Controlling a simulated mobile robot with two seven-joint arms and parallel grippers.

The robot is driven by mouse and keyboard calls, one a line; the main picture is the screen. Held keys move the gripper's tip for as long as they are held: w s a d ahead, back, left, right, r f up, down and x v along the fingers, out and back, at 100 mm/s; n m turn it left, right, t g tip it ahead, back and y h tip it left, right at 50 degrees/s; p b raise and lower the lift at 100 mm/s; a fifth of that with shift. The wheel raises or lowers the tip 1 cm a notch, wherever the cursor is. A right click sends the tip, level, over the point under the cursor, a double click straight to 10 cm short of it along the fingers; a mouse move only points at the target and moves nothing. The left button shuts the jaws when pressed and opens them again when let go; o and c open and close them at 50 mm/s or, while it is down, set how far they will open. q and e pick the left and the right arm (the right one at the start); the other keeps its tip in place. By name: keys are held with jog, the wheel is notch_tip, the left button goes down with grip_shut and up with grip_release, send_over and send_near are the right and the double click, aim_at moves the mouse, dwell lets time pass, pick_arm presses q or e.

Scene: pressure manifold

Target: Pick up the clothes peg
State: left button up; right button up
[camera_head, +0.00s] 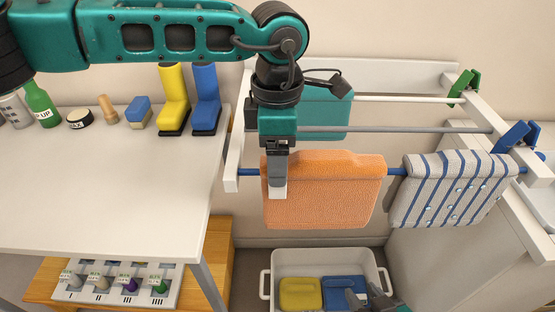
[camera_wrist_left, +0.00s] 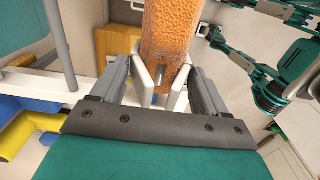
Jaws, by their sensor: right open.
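A green clothes peg (camera_head: 465,86) sits at the right end of the rack's back rail. A blue clothes peg (camera_head: 514,137) sits nearer, on the rack's right side. My left gripper (camera_head: 278,188) points down at the orange towel (camera_head: 335,195), far left of both pegs. In the left wrist view its pale fingers (camera_wrist_left: 161,88) lie on either side of the towel (camera_wrist_left: 172,35); whether they pinch it is unclear. My right gripper (camera_head: 370,298) is open, low over the white bin, partly cut off by the frame; its arm also shows in the wrist view.
The striped towel (camera_head: 455,188) and a teal cloth (camera_head: 326,113) hang on the white rack (camera_head: 233,160). The white bin (camera_head: 277,265) below holds yellow and blue cloths. The white table (camera_head: 110,190) at left carries boots, a brush and bottles along its back; its front is clear.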

pick_arm(q)
jog(key=c, duration=0.5)
jog(key=shift+r, duration=0.15)
notch_tip(320, 180, up, 20)
jog(key=shift+f, duration=0.1)
dwell(0.3)
jog(key=o, duration=0.5)
jog(key=shift+c, duration=0.2)
jog(key=c, duration=0.4)
notch_tip(320, 180, up, 8)
jog(key=p, duration=0.3)
